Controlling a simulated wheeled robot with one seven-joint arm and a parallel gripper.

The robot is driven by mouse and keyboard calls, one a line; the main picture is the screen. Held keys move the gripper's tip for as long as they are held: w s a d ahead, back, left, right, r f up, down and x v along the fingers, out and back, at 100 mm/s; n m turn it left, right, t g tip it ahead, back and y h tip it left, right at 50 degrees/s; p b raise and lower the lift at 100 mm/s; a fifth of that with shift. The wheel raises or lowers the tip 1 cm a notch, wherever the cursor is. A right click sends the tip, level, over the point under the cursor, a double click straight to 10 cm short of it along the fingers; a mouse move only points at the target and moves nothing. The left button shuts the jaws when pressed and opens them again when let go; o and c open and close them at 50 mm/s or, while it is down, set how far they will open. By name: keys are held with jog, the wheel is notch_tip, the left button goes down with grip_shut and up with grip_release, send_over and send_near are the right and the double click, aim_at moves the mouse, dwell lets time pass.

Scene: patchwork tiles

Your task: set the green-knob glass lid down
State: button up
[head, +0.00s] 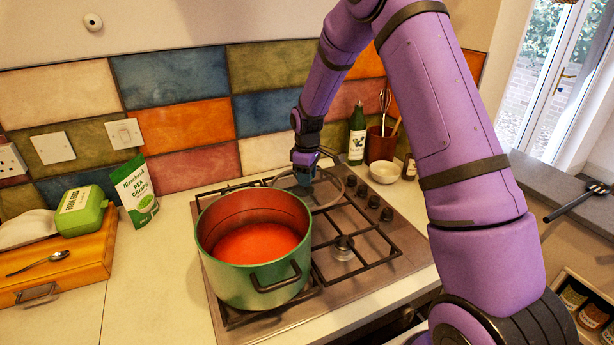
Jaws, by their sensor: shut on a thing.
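My gripper (303,178) is at the back of the hob, to the right of and behind the green pot. It is shut on the knob of the glass lid (328,202), and the fingers hide most of the knob. The lid is see-through with a thin rim and lies over the back right of the hob. I cannot tell whether it touches the grates or hangs just above them. The green pot (232,280) stands uncovered on the left of the hob with red food inside.
The steel hob (370,262) has black grates and several knobs (374,201) on its right. A white bowl (384,172), a green bottle (357,135) and a utensil pot (380,146) stand behind right. A green pouch (136,192) and a wooden box (88,264) are left.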

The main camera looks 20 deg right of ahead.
jog(key=shift+f, duration=0.15)
jog(key=o, duration=1)
